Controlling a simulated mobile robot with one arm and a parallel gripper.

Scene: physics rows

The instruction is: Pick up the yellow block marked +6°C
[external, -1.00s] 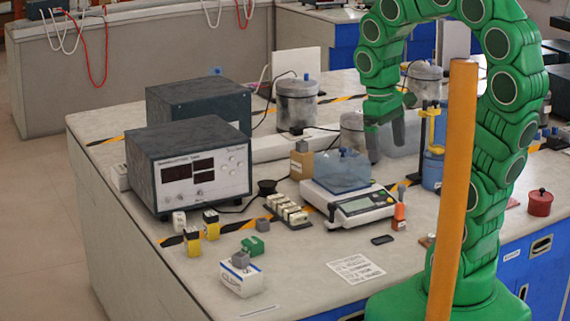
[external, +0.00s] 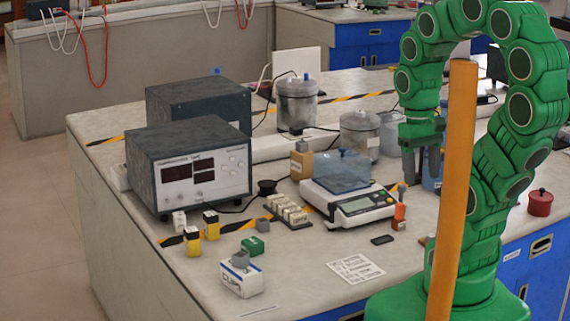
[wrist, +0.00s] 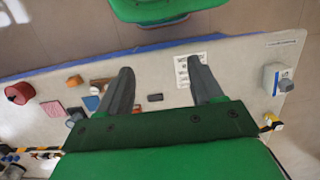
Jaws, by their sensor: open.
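Two small yellow blocks with dark and white tops stand near the left front of the bench in the external view: one (external: 193,247) and another (external: 212,231) just right of it. Their markings are too small to read, so I cannot tell which says +6°C. My gripper (external: 409,168) is high at the right, beyond the balance and far from both blocks. In the wrist view my gripper (wrist: 160,68) has its two fingers spread with nothing between them.
A dark instrument box (external: 200,170) stands behind the blocks. An orange post (external: 457,190) crosses the view.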

